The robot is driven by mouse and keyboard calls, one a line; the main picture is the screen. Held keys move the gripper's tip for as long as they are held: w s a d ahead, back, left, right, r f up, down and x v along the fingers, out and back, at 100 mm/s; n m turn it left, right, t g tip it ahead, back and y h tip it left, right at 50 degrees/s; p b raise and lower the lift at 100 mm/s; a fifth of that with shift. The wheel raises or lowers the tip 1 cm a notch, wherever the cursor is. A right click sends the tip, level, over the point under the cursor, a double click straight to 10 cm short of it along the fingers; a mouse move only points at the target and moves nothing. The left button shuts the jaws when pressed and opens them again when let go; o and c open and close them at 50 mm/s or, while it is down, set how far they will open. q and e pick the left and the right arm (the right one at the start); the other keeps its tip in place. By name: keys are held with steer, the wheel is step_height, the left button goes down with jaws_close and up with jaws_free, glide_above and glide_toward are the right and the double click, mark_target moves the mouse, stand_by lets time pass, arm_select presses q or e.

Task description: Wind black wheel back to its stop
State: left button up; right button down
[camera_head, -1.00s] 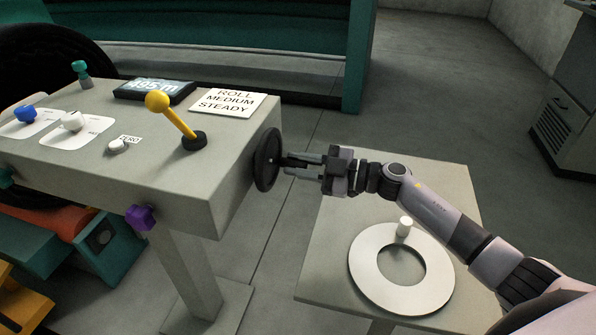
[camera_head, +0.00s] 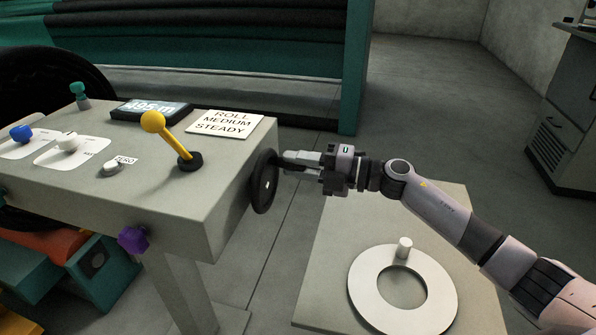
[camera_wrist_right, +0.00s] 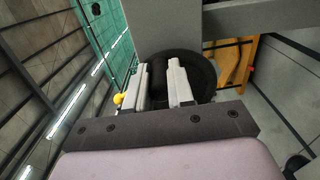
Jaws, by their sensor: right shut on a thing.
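The black wheel (camera_head: 263,190) is upright on the right side of the grey console (camera_head: 222,200). In the right wrist view the wheel (camera_wrist_right: 206,76) is a dark disc beyond my fingers, partly hidden by them. My right gripper (camera_head: 286,160) is at the wheel's upper right edge, shut on its rim or a grip there; the exact contact is too dark to make out. Its two fingers (camera_wrist_right: 160,72) also show in the right wrist view, with dark wheel between them. My left gripper is not in view.
The console carries a yellow-knobbed lever (camera_head: 170,140), a display (camera_head: 150,109), a sign (camera_head: 223,123) and several knobs. A purple knob (camera_head: 133,239) is on its front. A low table (camera_head: 325,270) with a pale ring (camera_head: 363,295) stands below my right arm. Floor is clear behind.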

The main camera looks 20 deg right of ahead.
mark_target(268, 159)
steer(key=n, duration=0.1)
steer(key=r+n, duration=0.1)
steer(key=n, duration=0.1)
steer(key=shift+s+a+r+n+b, duration=0.15)
steer(key=shift+s+r+n+b, duration=0.15)
steer(key=shift+n+b, duration=0.1)
steer(key=n, duration=0.1)
steer(key=s+r+n+b, duration=0.1)
steer(key=n, duration=0.1)
steer(key=shift+a+n, duration=0.3)
steer(key=shift+a, duration=0.05)
steer(key=n, duration=0.1)
steer(key=s+n+b, duration=0.1)
steer(key=n, duration=0.1)
steer(key=a+r+n+b, duration=0.1)
steer(key=shift+s, duration=0.2)
steer(key=shift+s+a+r+n+b, duration=0.1)
steer(key=shift+s+a+n+b, duration=0.15)
steer(key=shift+n, duration=0.6)
steer(key=shift+s+a+r+n+b, duration=0.15)
steer(key=shift+s+n+b, duration=0.2)
steer(key=shift+n, duration=0.5)
steer(key=shift+f, duration=0.1)
steer(key=c, duration=1)
jaws_free()
steer(key=shift+s, duration=0.1)
